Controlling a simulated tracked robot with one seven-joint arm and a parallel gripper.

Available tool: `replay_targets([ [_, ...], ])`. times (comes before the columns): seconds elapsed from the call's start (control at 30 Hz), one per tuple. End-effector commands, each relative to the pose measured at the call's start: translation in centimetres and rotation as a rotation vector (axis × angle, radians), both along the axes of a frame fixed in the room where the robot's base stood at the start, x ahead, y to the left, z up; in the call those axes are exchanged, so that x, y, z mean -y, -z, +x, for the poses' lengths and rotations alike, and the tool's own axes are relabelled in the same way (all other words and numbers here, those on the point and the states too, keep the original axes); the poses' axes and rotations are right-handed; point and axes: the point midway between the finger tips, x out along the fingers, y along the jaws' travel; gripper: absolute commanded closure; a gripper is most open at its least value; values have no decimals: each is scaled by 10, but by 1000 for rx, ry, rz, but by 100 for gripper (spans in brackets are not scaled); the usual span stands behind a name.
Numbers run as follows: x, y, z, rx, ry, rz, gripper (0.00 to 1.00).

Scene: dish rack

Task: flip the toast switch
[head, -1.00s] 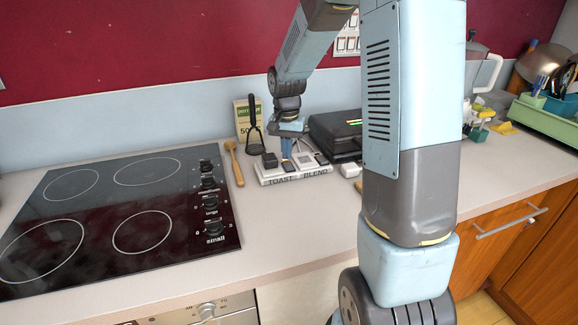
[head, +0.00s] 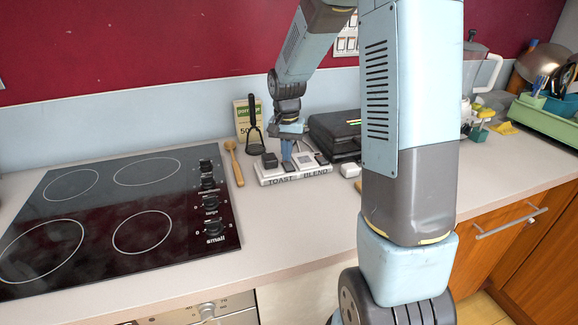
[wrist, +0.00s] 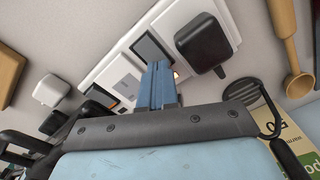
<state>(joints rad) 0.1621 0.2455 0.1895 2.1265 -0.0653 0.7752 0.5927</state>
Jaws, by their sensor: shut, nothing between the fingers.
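A white double socket panel (head: 265,179) lies on the counter with TOAST and BLEND printed on its front edge. A black plug (head: 269,160) sits on its TOAST side; the plug also shows in the wrist view (wrist: 203,43). My gripper (head: 287,165) is shut and empty, pointing down at the panel just right of the plug. In the wrist view the blue fingers (wrist: 158,86) reach over the panel between the plug and a pale socket area. A small orange patch shows beside the fingertips. The fingers partly cover this spot, so the toast switch's position cannot be told.
A black appliance (head: 334,134) stands right behind the panel. The counter in front of the panel is clear.

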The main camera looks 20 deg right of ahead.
Motion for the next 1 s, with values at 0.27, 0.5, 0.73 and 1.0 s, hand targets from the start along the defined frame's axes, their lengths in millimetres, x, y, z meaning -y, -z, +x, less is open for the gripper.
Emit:
replay_targets([
  [0.27,0,3,0,-1,0,1,100],
  [0.5,0,6,0,0,0,0,100],
  [0.73,0,9,0,0,0,0,100],
  [1.0,0,11,0,0,-1,0,100],
])
